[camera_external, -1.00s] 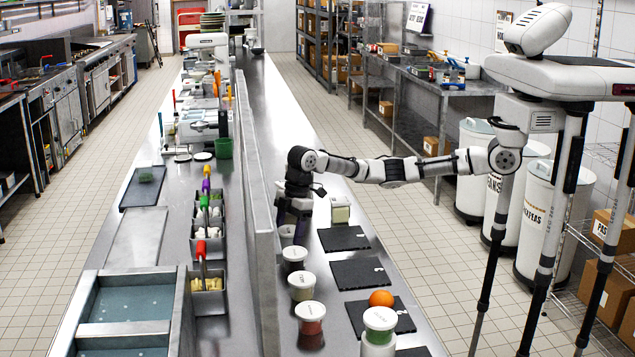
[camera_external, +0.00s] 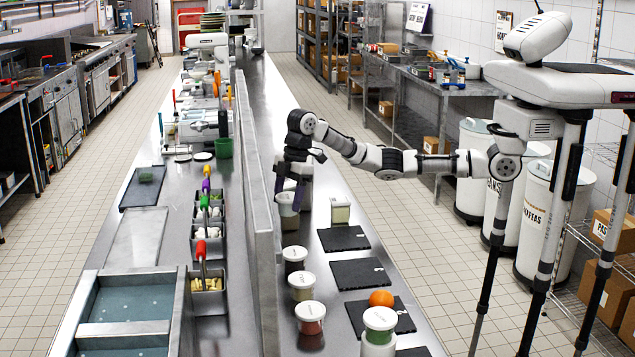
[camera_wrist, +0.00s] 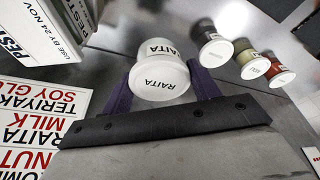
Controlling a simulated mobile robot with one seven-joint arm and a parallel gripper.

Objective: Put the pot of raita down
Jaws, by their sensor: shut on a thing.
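The pot of raita (camera_wrist: 160,76) is white with a white lid, marked RAITA on lid and side. In the wrist view it sits between the two purple fingers of my gripper (camera_wrist: 158,82), which is shut on it. In the external view my gripper (camera_external: 291,194) points down beside the low metal wall, with the pale pot (camera_external: 288,217) at its fingers. The pot looks roughly upright there. I cannot tell whether its base touches the steel counter (camera_external: 318,268).
A row of lidded pots (camera_external: 295,262) runs nearer along the wall. In the wrist view, a PESTO box (camera_wrist: 50,28) and a printed list (camera_wrist: 40,118) are at left.

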